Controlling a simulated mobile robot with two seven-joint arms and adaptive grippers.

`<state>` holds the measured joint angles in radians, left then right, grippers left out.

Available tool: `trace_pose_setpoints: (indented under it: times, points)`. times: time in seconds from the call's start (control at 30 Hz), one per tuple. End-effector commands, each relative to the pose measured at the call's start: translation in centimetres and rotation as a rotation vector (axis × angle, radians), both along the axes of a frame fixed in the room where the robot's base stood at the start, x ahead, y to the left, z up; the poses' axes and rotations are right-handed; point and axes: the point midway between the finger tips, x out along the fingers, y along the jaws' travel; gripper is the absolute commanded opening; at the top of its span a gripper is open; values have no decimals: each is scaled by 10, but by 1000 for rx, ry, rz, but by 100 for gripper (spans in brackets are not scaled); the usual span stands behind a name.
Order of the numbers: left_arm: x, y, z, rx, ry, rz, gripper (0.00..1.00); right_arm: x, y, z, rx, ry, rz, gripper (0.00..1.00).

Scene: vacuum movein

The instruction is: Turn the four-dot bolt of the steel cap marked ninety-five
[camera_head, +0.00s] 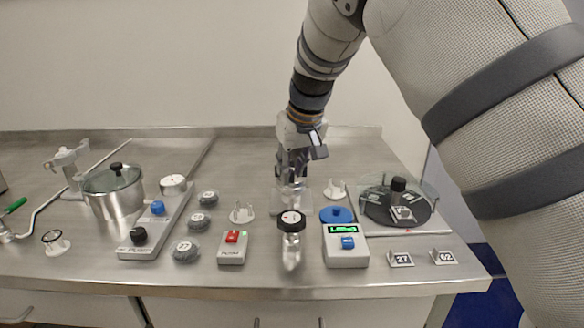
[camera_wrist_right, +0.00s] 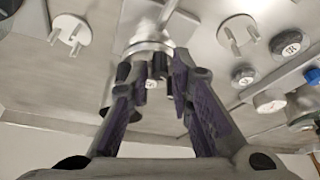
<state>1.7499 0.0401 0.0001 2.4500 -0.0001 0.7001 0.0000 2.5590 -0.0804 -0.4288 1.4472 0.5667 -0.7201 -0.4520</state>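My right gripper (camera_head: 291,176) points down over the back middle of the steel bench, above a clear, glass-like vessel (camera_head: 291,200). In the right wrist view its fingers (camera_wrist_right: 156,68) are apart, on either side of a blurred steel cap (camera_wrist_right: 150,32) with dark bolt-like parts (camera_wrist_right: 158,66) on it. A small pale face with a dark mark (camera_wrist_right: 150,84) shows between the fingers. I cannot read a ninety-five or count dots on any bolt. I cannot tell whether a finger touches the steel part. My left gripper is not in view.
A black-rimmed gauge (camera_head: 291,220) on a steel pipe stands in front of the gripper. Three grey round caps (camera_head: 200,222), a red-switch box (camera_head: 232,246) and a pot (camera_head: 115,195) are left. A display box (camera_head: 344,246), blue disc (camera_head: 336,214) and dark turntable (camera_head: 375,207) are right.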

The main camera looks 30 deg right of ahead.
Motion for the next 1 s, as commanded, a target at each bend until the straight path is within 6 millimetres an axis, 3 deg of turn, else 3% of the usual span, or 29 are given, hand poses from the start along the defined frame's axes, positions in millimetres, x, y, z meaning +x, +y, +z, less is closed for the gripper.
trace_pose_setpoints:
  times: [0.07, 0.13, 0.17, 0.57, 1.0]
  points:
    - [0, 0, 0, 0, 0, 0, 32, 0, 0, 0, 0, 0, 0, 18]
    - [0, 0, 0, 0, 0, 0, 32, 0, 0, 0, 0, 0, 0, 2]
    - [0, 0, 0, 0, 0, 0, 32, 0, 0, 0, 0, 0, 0, 0]
    - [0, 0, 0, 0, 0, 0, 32, 0, 0, 0, 0, 0, -44, 0]
    - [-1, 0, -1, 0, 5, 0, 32, 1, 2, 0, -4, 1, -376, 0]
